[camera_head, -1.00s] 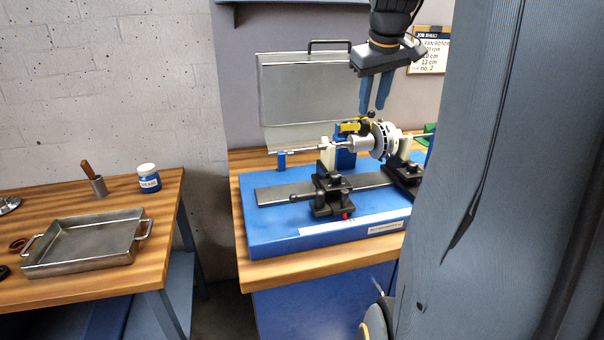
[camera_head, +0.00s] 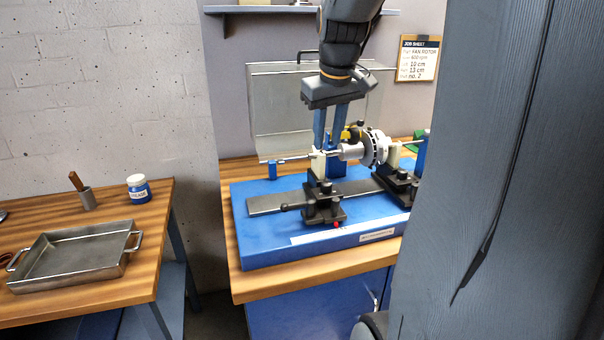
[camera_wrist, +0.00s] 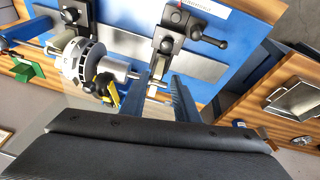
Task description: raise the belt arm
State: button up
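The balancing machine is a blue base (camera_head: 290,255) carrying a grey-white rotor (camera_head: 373,148) on a thin shaft. The belt arm appears as a yellow and black piece (camera_head: 349,134) beside the rotor, partly hidden by a finger. In the wrist view the yellow arm (camera_wrist: 112,93) lies left of my fingers, next to the silver hub. My gripper (camera_head: 328,148) points down over the left bearing support, left of the belt arm, with its two blue fingers apart. The wrist view also shows the gap between my fingers (camera_wrist: 168,72). I cannot tell whether they touch the shaft.
The left bearing stand (camera_head: 323,205) with its black knob stands just below my gripper. A metal panel with a handle (camera_head: 280,95) stands behind. A side table at left holds a metal tray (camera_head: 75,255) and a grease jar (camera_head: 138,188). A job sheet (camera_head: 418,58) hangs at right.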

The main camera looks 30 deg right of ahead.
jog(key=shift+g+y, duration=0.3)
jog(key=shift+g, duration=0.1)
jog(key=a+f, duration=0.2)
jog(key=s+a+f, duration=0.1)
jog(key=a+f, duration=0.1)
jog(key=a, duration=0.1)
jog(key=a+f, duration=0.2)
jog(key=shift+s+a+f+p, duration=0.2)
jog(key=shift+s+p, duration=0.1)
jog(key=shift+s+a+f, duration=0.2)
jog(key=shift+a+f, duration=0.25)
jog(key=shift+n+g+y, duration=0.3)
jog(key=shift+n+g, duration=0.1)
jog(key=s+a+f, duration=0.1)
jog(key=a+f, duration=0.1)
jog(key=s+a+f, duration=0.3)
jog(key=a+f, duration=0.1)
jog(key=a, duration=0.1)
jog(key=shift+s+f, duration=0.25)
jog(key=shift+f, duration=0.05)
jog(key=shift+g, duration=0.6)
jog(key=s+a+f, duration=0.2)
jog(key=s+a, duration=0.1)
jog(key=s+a+f, duration=0.2)
jog(key=s+f, duration=0.1)
jog(key=shift+s+a+f, duration=0.35)
jog(key=shift+a, duration=0.05)
jog(key=c, duration=0.5)
jog(key=shift+s, duration=0.1)
grip_shut()
